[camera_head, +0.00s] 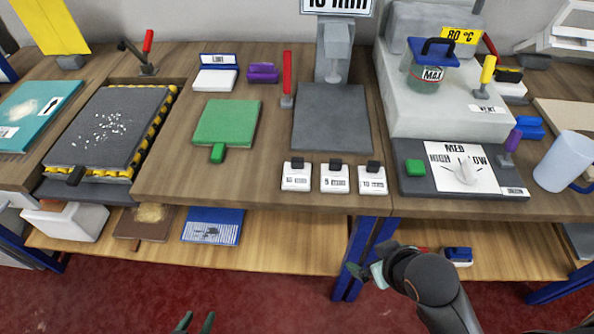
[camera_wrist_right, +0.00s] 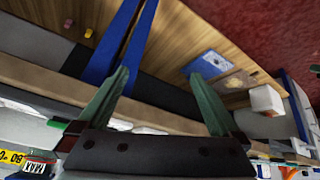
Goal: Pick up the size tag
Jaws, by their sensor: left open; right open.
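Three white tags with black clips stand in a row at the front edge of the bench: a left tag (camera_head: 296,183), a middle tag (camera_head: 334,184) and a right tag (camera_head: 372,184). The middle one appears to read 5 mm and the right one 10 mm; the left print is hard to read. My right gripper (camera_head: 367,272) is open, below and in front of the bench edge, apart from the tags. Its open, empty fingers (camera_wrist_right: 159,74) show in the right wrist view, where I cannot make out the tags. My left gripper (camera_head: 195,322) is open at the bottom edge, far from them.
A grey plate stand (camera_head: 332,118) is behind the tags. A green pad (camera_head: 227,122) lies left, and a dial panel (camera_head: 465,168) sits right. A blue leg (camera_head: 365,250) stands by my right gripper. The lower shelf holds a blue booklet (camera_head: 213,227) and white bin (camera_head: 66,221).

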